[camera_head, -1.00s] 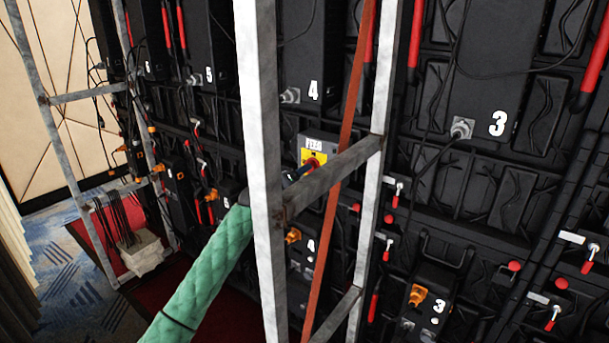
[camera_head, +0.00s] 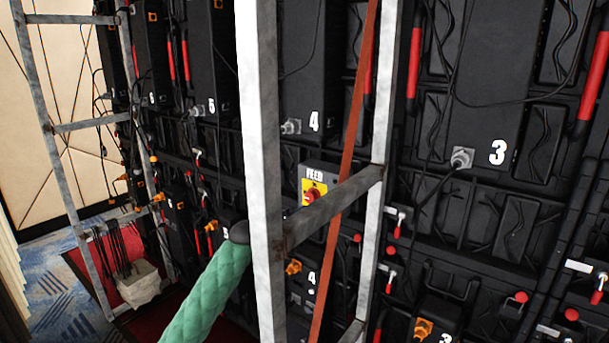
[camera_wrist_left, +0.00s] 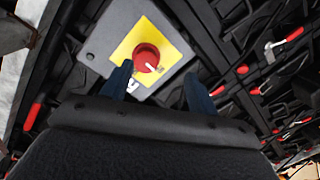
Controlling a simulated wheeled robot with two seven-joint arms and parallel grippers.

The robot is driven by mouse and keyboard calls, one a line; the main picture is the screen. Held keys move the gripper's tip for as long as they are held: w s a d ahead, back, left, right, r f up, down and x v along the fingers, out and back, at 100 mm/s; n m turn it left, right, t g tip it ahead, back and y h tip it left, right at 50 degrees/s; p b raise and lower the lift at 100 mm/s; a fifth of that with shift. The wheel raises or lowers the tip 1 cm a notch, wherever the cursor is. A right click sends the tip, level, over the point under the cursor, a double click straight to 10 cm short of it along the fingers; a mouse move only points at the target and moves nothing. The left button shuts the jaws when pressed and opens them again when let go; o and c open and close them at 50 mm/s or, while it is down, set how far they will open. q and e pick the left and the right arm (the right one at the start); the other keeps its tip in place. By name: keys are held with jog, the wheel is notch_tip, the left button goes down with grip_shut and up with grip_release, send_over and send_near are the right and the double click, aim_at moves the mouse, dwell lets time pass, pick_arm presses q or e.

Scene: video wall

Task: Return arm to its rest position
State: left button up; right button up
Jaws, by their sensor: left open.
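My left arm (camera_head: 212,290), in a green quilted sleeve, reaches up from the bottom in the head view. Its dark wrist end is at the pale metal post, and its fingers are hidden there. In the wrist view my left gripper (camera_wrist_left: 158,72) is open, with two dark blue fingers apart and nothing held between them. Beyond the fingers is a red rotary knob (camera_wrist_left: 146,57) on a yellow plate of a grey box. The head view shows this knob (camera_head: 311,194) under the label FEED, clear of the fingers. My right gripper is not in view.
A metal frame post (camera_head: 261,150) and a crossbar (camera_head: 335,206) stand close beside my arm. An orange strap (camera_head: 345,150) runs behind the crossbar. The black video wall has numbered boxes, cables and red handles. Carpet shows at the lower left.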

pick_arm(q)
jog(key=s+a+f+m+g+y, duration=0.1)
jog(key=a+f+m+y, duration=0.2)
jog(key=f, duration=0.4)
jog(key=a+f+g+y, duration=0.1)
jog(key=a+f+y, duration=0.2)
jog(key=a+f, duration=0.3)
jog(key=s+a+f+g+y, duration=0.1)
jog(key=s+f, duration=0.5)
jog(key=f, duration=0.4)
jog(key=s+a+f+g+y, duration=0.1)
jog(key=s+a+f+g, duration=0.1)
jog(key=s+f, duration=0.6)
jog(key=s+a+f+g+y, duration=0.1)
jog(key=s+f, duration=0.3)
jog(key=f, duration=0.7)
jog(key=s+f+n+g, duration=0.1)
jog(key=s+f+g, duration=0.2)
jog(key=s+f, duration=1.55)
jog(key=s+f+g, duration=0.1)
jog(key=s+f, duration=0.3)
jog(key=s, duration=1)
jog(key=s+f+g, duration=0.2)
jog(key=s+f, duration=0.3)
jog(key=s, duration=0.9)
jog(key=shift+d+n+g, duration=0.15)
jog(key=shift+n+g, duration=0.15)
